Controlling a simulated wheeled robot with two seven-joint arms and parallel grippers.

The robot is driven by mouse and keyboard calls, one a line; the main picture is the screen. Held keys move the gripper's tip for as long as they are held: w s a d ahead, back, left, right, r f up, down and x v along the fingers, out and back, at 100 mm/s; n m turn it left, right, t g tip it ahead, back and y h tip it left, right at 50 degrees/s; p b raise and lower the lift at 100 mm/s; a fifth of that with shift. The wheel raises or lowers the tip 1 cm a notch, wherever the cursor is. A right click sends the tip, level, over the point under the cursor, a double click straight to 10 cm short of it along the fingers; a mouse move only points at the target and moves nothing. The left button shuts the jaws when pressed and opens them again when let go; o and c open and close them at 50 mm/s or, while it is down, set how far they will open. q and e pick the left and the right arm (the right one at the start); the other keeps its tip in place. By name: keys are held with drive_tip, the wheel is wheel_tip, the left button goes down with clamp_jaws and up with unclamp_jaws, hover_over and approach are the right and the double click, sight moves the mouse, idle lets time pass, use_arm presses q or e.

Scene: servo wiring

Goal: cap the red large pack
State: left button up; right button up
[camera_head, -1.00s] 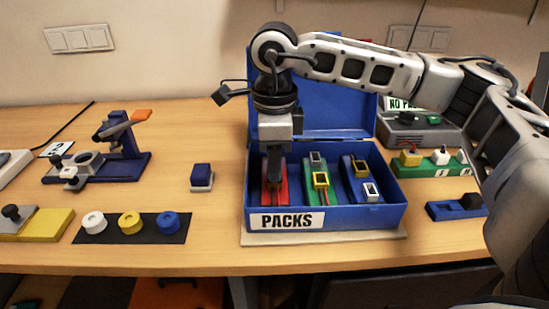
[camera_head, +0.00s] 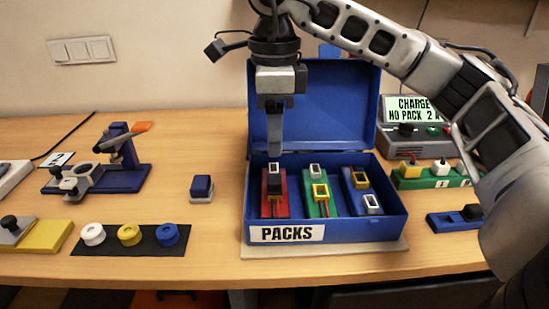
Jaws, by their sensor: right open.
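The red pack (camera_head: 268,208) lies in the left slot of the open blue box (camera_head: 330,232) labelled PACKS. A white-rimmed connector (camera_head: 274,168) shows at its far end. A black piece (camera_head: 274,187) sits on the pack nearer its front; whether it is fully seated I cannot tell. My right gripper (camera_head: 275,150) is open and empty, pointing down above the far end of the red pack, apart from it. My left gripper is not in view.
In the box are also a green pack (camera_head: 309,206) and a blue pack (camera_head: 354,197). White, yellow and blue caps (camera_head: 129,235) sit on a black mat. The box's raised lid (camera_head: 345,105) stands behind my gripper. A charger (camera_head: 421,147) is at back right.

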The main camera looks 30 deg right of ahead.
wheel_tip(320, 180, up, 7)
drive_tip(key=p, duration=0.2)
idle(0.6)
